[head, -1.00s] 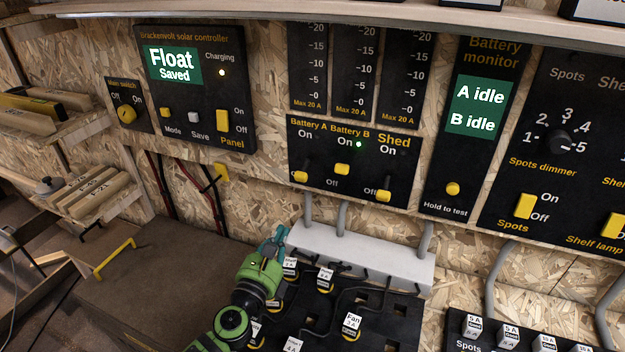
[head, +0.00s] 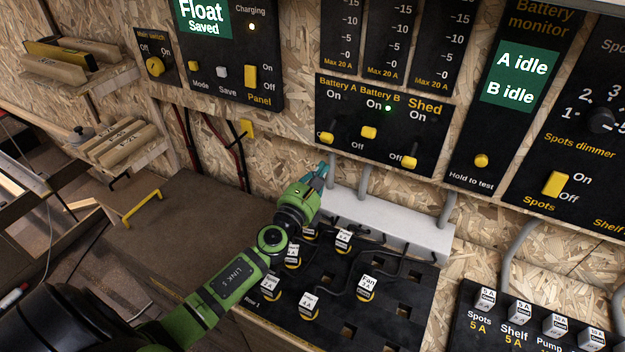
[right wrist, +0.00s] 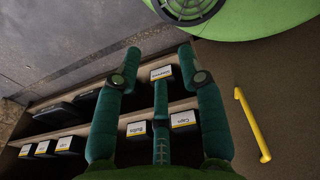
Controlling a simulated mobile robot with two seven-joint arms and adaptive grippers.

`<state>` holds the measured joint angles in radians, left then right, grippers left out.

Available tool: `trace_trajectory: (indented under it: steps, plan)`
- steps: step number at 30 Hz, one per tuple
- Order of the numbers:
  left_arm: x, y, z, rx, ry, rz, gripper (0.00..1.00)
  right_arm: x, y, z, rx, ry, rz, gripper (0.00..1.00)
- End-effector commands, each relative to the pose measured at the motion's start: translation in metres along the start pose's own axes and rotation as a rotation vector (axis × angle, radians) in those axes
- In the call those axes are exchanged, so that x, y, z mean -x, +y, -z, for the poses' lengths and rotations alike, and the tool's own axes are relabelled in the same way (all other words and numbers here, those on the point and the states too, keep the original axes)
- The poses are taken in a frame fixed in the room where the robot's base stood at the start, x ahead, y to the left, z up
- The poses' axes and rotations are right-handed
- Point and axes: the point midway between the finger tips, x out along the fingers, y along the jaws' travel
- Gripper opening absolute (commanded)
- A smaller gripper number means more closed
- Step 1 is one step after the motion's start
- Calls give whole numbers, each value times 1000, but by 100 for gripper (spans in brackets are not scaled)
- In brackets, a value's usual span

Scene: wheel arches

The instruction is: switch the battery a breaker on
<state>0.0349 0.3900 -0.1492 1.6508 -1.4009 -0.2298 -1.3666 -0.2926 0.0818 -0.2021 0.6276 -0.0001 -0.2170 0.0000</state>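The battery A breaker (head: 327,137) is the left of three yellow-tipped levers on a black panel in the head view. Its tip is down, towards Off, and I see no lit lamp beside it. My left gripper (head: 321,172), with teal fingers, is just below this lever and appears apart from it. I cannot tell how far its fingers are open. My right gripper (right wrist: 155,65) shows in the right wrist view with its fingers spread and nothing between them.
The battery B breaker (head: 368,132) has a lit green lamp (head: 388,108); the Shed breaker (head: 409,161) is down. A grey trunking box (head: 430,235) and conduits lie below the panel. Labelled plugs stand on a black board (head: 385,330). Boxes on shelves (right wrist: 100,120) lie beyond my right gripper.

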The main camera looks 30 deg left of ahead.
Motion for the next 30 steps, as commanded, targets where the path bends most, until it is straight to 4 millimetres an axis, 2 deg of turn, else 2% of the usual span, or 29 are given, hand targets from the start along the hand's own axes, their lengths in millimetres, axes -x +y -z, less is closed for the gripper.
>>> trace_trajectory:
  steps: [1, 6, 7, 9, 15, 30]
  plan:
    - [-12, 0, -1, 0, -3, -2, 0, 0, 0, -1, -1, -1, 0, 40]
    - [-43, 0, -2, 2, -1, -2, 0, -1, 0, -4, -2, -7, 0, 40]
    - [-38, 0, -12, 1, 1, 0, 0, 10, 0, -4, -2, -10, 0, 40]
    - [-34, 0, -20, 0, 2, 0, 0, 20, 0, -6, -3, -15, 0, 40]
    - [-27, 0, -35, 0, 1, 0, 0, 35, 0, -7, -3, -19, 1, 40]
    - [-25, 0, -37, 0, 1, -1, 0, 37, -1, -8, -4, -21, 2, 40]
